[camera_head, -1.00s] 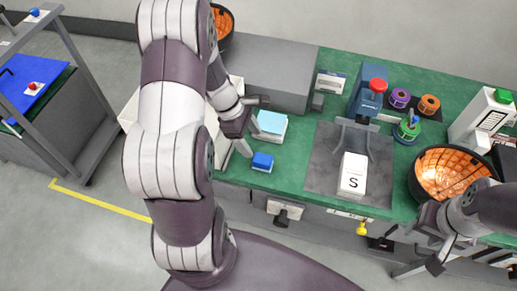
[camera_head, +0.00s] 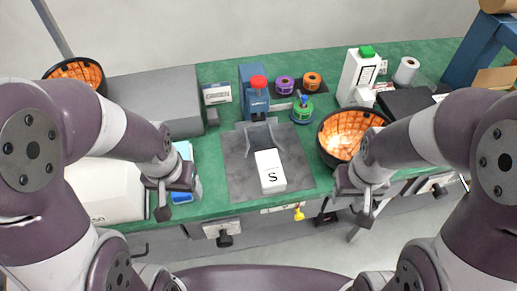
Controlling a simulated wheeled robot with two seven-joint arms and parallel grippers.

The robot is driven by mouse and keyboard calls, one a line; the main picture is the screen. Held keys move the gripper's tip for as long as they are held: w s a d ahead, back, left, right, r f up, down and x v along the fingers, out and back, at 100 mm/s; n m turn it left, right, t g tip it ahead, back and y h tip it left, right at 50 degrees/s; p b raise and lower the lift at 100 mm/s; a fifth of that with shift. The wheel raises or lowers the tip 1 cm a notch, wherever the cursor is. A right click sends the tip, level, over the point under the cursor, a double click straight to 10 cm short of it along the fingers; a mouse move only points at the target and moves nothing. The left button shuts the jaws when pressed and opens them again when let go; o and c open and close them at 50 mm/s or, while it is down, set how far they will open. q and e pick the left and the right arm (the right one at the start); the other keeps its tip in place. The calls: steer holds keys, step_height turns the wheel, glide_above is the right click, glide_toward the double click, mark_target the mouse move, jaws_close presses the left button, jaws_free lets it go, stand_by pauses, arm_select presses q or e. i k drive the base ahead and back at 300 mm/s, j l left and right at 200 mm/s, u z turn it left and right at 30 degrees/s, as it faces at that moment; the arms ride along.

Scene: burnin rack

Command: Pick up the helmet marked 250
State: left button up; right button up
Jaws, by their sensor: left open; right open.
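Two dark-rimmed, bowl-like objects with orange padded insides look like upturned helmets. One helmet (camera_head: 343,130) sits on the right part of the green bench, partly hidden by my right arm. The other helmet (camera_head: 76,69) is at the far left back, partly behind my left arm. I can read no 250 marking on either. My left gripper (camera_head: 176,200) is open and empty over the bench's front left, by the blue items. My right gripper (camera_head: 354,203) is open and empty in front of the right helmet, near the bench's front edge.
A white block marked S (camera_head: 270,172) stands on a grey mat (camera_head: 236,178) at mid bench. Behind are a blue press with a red knob (camera_head: 258,82), several tape rolls and a white container (camera_head: 358,78). A grey box (camera_head: 160,98) and white box (camera_head: 105,190) are at left.

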mark_target(339, 134)
steer(key=i+l+z, duration=0.15)
steer(key=l, duration=0.3)
steer(key=i+l+z, duration=0.15)
steer(key=l, duration=0.3)
steer(key=i+l+z, duration=0.15)
steer(key=i+l, duration=0.15)
steer(key=i+l+z, duration=0.15)
steer(key=l, duration=0.3)
steer(key=i, duration=0.1)
